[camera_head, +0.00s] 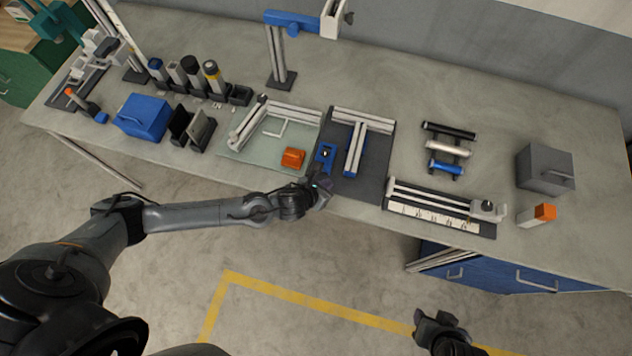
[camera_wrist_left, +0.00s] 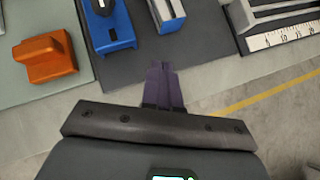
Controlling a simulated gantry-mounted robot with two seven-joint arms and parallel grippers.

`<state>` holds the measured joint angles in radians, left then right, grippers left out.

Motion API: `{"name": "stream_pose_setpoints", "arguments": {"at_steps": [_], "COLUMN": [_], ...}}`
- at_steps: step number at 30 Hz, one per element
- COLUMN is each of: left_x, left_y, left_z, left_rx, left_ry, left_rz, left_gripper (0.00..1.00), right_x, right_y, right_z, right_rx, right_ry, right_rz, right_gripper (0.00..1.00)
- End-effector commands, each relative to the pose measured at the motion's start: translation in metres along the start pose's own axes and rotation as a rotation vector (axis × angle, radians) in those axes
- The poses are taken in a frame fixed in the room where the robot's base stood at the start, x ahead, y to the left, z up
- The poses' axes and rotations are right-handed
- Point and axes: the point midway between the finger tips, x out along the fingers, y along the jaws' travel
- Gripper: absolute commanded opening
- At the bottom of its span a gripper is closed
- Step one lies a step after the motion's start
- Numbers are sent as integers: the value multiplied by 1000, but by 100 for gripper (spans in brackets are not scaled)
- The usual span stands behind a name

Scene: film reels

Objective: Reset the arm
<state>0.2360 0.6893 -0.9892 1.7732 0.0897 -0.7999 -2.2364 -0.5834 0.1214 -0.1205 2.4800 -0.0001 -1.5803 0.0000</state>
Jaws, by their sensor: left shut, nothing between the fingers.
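My left arm (camera_head: 215,215) comes in from the left and reaches to the front edge of the workbench. My left gripper (camera_head: 324,181) is at that edge, in front of the dark mat (camera_head: 373,181). In the left wrist view my left gripper (camera_wrist_left: 162,75) has its dark fingers together, with nothing between them. Its fingertips point toward the mat, just short of a blue tool with a black knob (camera_wrist_left: 112,28), and are apart from it. My right gripper (camera_head: 440,325) hangs low over the floor, away from the bench; its finger opening is not clear.
An orange block (camera_head: 292,158) sits on a pale green mat left of my left gripper. Aluminium profiles (camera_head: 356,145) lie on the dark mat. A ruled rail fixture (camera_head: 440,208) is to the right. The floor in front of the bench (camera_head: 300,260) is clear.

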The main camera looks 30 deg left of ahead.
Motion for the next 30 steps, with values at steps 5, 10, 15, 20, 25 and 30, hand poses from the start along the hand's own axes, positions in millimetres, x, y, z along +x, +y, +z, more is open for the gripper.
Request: {"name": "stream_pose_setpoints", "arguments": {"at_steps": [5, 10, 15, 20, 25, 30], "left_x": [-30, -47, -55, -58, -73, -105], "left_y": [0, 0, -1, -16, -69, -102], "left_z": [-1, -1, -3, -32, -62, -54], "left_rx": [1, 1, 0, -18, -165, -521], "left_ry": [1, 1, 5, 51, 106, 146], "left_rz": [-2, -1, -2, -24, -103, -128], "left_gripper": [0, 0, 0, 0, 0, 0], "right_x": [1, 2, 3, 3, 3, 3], "right_y": [0, -1, -1, -1, 0, 0], "right_z": [-2, -1, -1, -1, -1, 0], "right_rx": [3, 5, 5, 5, 3, 0], "right_ry": [5, 5, 5, 5, 4, 3], "right_rz": [-1, -3, -3, -2, -1, 1], "right_gripper": [43, 43, 43, 43, 43, 43]}}
